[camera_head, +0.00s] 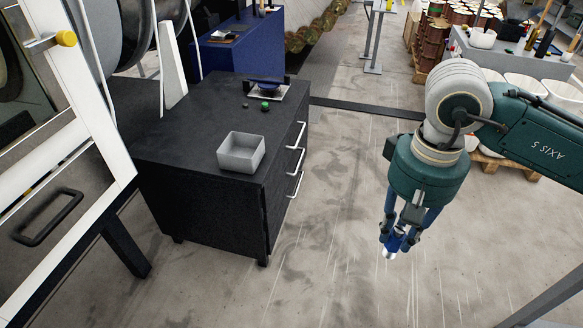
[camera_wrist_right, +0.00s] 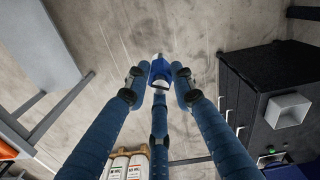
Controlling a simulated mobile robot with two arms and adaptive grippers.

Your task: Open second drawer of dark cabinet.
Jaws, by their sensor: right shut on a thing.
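The dark cabinet (camera_head: 200,133) stands left of centre in the head view, with three silver bar handles on its right-facing front. The top handle (camera_head: 301,134), second handle (camera_head: 295,160) and bottom handle (camera_head: 296,185) sit one below another; the drawers look closed. The cabinet (camera_wrist_right: 262,75) also shows at the right of the wrist view. My right gripper (camera_head: 391,243) points down over open floor, right of the cabinet and well apart from its handles. Its fingers are shut on a small blue object with a pale end (camera_wrist_right: 160,72). My left gripper is not in view.
A grey open box (camera_head: 241,152) and a small green ball (camera_head: 265,106) are on the cabinet top, near a dark device on a pale plate (camera_head: 268,90). A white-framed machine (camera_head: 75,130) is at the left. Bare floor (camera_head: 335,220) lies between cabinet and gripper.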

